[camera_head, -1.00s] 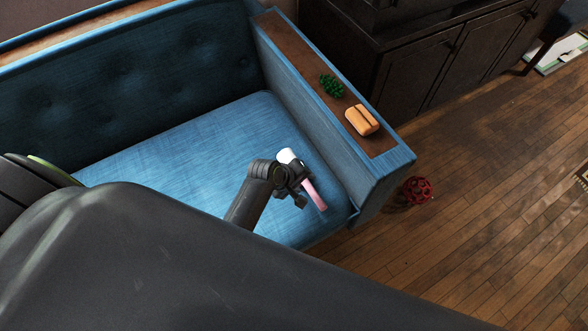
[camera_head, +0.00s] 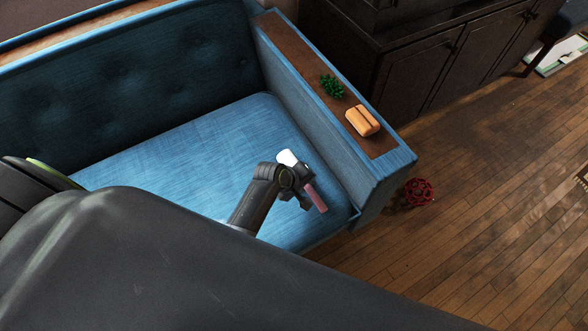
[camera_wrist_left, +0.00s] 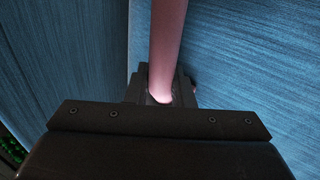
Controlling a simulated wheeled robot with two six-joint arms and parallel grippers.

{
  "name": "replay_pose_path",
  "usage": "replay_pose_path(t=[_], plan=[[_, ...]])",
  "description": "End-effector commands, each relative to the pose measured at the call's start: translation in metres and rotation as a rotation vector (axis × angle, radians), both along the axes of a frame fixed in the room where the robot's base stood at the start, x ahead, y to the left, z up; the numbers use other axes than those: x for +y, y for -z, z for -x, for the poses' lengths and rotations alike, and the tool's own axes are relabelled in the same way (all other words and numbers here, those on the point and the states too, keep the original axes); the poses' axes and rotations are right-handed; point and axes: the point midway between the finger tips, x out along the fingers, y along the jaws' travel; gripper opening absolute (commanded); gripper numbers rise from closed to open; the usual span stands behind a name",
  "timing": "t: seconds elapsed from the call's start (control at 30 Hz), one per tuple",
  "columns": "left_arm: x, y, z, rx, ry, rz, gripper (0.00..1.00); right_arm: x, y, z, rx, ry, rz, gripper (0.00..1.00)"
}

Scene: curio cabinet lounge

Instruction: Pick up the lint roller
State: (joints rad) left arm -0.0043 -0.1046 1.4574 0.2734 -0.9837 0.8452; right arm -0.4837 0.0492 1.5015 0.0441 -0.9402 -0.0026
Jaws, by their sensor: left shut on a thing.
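The lint roller has a white head (camera_head: 287,157) and a pink handle (camera_head: 317,198). It is at the right end of the blue sofa seat, near the armrest. My left gripper (camera_head: 302,187) is shut on it around the middle, between head and handle end. In the left wrist view the pink handle (camera_wrist_left: 167,45) runs up from between the jaws (camera_wrist_left: 160,88), with blue fabric behind it. I cannot tell whether the roller still touches the seat. My right gripper is not in view.
The blue sofa (camera_head: 190,145) has a raised right armrest with a wooden top (camera_head: 305,58). A green object (camera_head: 331,86) and an orange object (camera_head: 362,121) lie on it. A red wheel-like object (camera_head: 418,192) is on the wood floor. A dark cabinet (camera_head: 410,75) stands behind.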

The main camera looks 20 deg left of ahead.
Motion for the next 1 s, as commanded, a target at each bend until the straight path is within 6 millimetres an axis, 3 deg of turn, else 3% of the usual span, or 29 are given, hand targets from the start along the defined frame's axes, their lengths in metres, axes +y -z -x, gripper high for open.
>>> replay_pose_path(t=[0.47,1.0], plan=[[0.000,-0.011,0.000,-0.001,-0.001,0.000,0.00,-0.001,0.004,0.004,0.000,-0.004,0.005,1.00],[0.000,-0.080,-0.001,-0.002,0.000,0.000,0.00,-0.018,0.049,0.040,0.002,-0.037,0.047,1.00]])
